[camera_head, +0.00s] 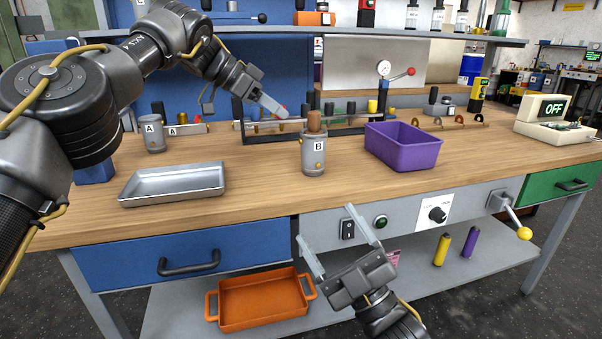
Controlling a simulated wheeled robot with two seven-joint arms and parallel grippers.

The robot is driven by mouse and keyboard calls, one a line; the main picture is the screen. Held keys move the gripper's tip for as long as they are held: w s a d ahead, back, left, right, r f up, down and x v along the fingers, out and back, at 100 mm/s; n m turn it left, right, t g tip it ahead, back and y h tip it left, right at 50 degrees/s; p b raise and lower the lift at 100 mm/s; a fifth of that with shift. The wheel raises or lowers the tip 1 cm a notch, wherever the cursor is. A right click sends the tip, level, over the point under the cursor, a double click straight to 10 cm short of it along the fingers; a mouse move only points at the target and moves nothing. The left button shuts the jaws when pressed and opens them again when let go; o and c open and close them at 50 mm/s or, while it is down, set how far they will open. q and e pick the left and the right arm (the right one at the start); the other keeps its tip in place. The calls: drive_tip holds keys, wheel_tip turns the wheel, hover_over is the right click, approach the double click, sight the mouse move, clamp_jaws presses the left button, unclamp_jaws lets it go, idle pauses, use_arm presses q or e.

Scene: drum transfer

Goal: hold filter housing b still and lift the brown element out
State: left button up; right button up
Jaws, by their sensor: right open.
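Filter housing B (313,160) is a grey metal cylinder labelled B, standing upright on the wooden bench near the middle. The brown element (314,122) sticks up out of its top. My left gripper (282,113) reaches in from the upper left, its fingertips up and left of the housing, close to the brown element but seemingly apart from it. Its fingers overlap from this side, so I cannot tell whether they are open. My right gripper (325,223) is open and empty, in front of the bench edge and below the housing, fingers pointing up and left.
A silver tray (172,184) lies left of housing B, and a purple bin (402,146) stands to its right. Housing A (153,134) is at the back left. A black-framed rack (345,130) runs behind housing B. The bench front between tray and bin is clear.

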sight(315, 153)
drive_tip(key=w+a+r+n+g+h, duration=0.1)
drive_tip(key=w+a+r+n+h, duration=0.25)
drive_tip(key=w+r+n, duration=0.2)
drive_tip(key=w+a+r+n+g+h, duration=0.1)
drive_tip(key=w+a+r+n+h, duration=0.3)
drive_tip(key=w, duration=0.3)
drive_tip(key=f+n+h, duration=0.1)
drive_tip(key=h, duration=0.1)
drive_tip(key=w+a+f+n+h, duration=0.1)
drive_tip(key=h, duration=0.1)
drive_tip(key=w+f+n+h, duration=0.1)
drive_tip(key=f+n+h, duration=0.1)
drive_tip(key=shift+w+a, duration=0.25)
drive_tip(key=shift+a, duration=0.05)
drive_tip(key=h, duration=0.1)
drive_tip(key=d+f+n+h, duration=0.1)
drive_tip(key=h, duration=0.1)
drive_tip(key=w+d+f+n+h, duration=0.1)
drive_tip(key=h, duration=0.1)
drive_tip(key=shift+f+h, duration=0.2)
drive_tip(key=shift+h, duration=0.05)
drive_tip(key=shift+w+d+n+h, duration=0.1)
drive_tip(key=shift+d+n+h, duration=0.15)
drive_tip(key=shift+d+h, duration=0.6)
drive_tip(key=x, duration=1.2)
drive_tip(key=shift+a+r, duration=0.15)
